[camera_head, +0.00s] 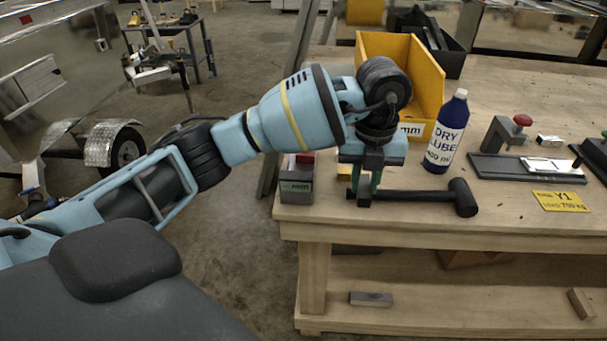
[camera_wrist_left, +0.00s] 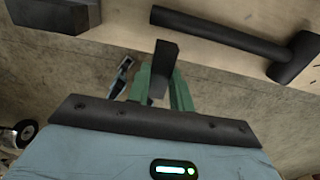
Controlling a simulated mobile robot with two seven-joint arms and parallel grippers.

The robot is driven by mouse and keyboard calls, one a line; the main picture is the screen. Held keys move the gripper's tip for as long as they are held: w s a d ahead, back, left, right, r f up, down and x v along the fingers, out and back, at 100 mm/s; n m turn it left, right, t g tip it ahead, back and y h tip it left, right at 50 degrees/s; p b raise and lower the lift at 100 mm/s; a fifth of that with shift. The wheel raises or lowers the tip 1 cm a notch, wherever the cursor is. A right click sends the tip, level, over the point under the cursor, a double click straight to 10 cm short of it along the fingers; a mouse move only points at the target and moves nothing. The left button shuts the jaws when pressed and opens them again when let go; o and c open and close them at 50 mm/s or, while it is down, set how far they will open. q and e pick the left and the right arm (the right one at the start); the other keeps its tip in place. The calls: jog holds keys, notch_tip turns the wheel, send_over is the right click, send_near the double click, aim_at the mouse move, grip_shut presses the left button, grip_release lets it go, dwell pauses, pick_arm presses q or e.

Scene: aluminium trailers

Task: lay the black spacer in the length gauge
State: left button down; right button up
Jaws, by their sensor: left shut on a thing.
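My left gripper (camera_head: 365,188) reaches over the front left edge of the wooden bench, pointing down. Its green fingers are shut on the black spacer (camera_head: 364,197), a small dark block. The spacer also shows between the fingertips in the left wrist view (camera_wrist_left: 163,68), its upper part sticking out past them. A fixture with a dark base, an upright block and a red knob (camera_head: 500,150) stands at the right of the bench. I cannot tell for sure which of these is the length gauge. My right gripper is not in view.
A black mallet (camera_head: 463,197) lies just right of the gripper, its handle close to the spacer. A blue bottle (camera_head: 447,135) and a yellow bin (camera_head: 428,75) stand behind. A yellow card (camera_head: 560,201) lies at the right. The bench front between mallet and card is clear.

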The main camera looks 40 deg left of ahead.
pick_arm(q)
send_near(303, 179)
jog(key=shift+d+f+p, duration=0.45)
jog(key=shift+d+f, duration=0.55)
jog(key=shift+a+f, duration=0.1)
jog(key=shift+a, duration=0.95)
notch_tip(303, 179, down, 3)
jog(key=shift+r, duration=0.1)
jog(key=shift+w+f, duration=0.1)
jog(key=shift+f, duration=0.25)
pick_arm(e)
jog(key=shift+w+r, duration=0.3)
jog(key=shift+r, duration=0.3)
pick_arm(q)
jog(key=shift+f, duration=0.2)
jog(key=c, duration=1.2)
grip_release()
jog(key=shift+c, duration=0.2)
jog(key=shift+r, duration=0.15)
notch_tip(303, 179, up, 12)
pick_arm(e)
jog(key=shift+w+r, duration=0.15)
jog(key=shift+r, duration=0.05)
